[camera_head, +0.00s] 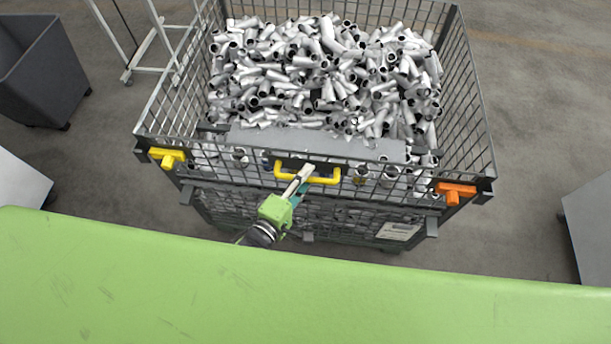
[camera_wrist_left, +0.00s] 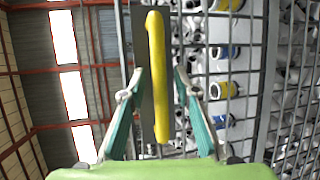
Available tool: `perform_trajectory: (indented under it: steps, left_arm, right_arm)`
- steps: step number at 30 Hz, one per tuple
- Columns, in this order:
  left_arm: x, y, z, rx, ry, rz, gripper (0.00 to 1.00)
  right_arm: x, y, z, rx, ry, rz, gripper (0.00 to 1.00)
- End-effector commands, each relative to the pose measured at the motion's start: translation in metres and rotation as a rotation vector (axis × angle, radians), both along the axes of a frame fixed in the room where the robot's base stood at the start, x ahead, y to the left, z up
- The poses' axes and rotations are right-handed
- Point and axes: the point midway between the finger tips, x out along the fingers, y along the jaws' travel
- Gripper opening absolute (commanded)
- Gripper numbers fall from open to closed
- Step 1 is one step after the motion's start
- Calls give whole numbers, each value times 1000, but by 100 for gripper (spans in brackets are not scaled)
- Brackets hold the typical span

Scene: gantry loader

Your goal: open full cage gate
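The full cage (camera_head: 470,95) is a dark wire mesh box heaped with grey metal pipe pieces (camera_head: 320,70). Its front gate (camera_head: 240,180) stands upright and carries a yellow handle (camera_head: 322,180) in the middle. A yellow latch (camera_head: 167,157) sits at the gate's left corner and an orange latch (camera_head: 455,191) at its right corner. My left gripper (camera_head: 305,172) is at the handle. In the left wrist view, the open fingers (camera_wrist_left: 158,75) stand on either side of the yellow handle bar (camera_wrist_left: 156,50), with gaps visible. My right gripper is not in view.
A dark grey bin (camera_head: 40,75) stands at the far left, beside a white frame (camera_head: 155,45). A grey block (camera_head: 592,225) is at the right edge. Bare floor (camera_head: 540,110) lies right of the cage. A white label (camera_head: 398,231) is on the cage's lower front.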

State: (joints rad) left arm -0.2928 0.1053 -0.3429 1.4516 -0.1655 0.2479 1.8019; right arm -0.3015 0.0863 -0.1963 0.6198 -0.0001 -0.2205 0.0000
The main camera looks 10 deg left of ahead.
Motion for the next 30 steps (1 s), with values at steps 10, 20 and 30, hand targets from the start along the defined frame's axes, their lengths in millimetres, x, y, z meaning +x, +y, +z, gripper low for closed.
perform_trajectory:
  steps: [10, 20, 30]
  left_arm:
    - [2, -1, -1, 1, 0, 0, 19]
    - [1, -1, -2, 1, -3, 0, 0]
    - [-26, -1, -18, 1, -103, -1, 0]
  right_arm:
    - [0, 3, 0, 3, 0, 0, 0]
    - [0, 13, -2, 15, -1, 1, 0]
    - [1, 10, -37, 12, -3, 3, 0]
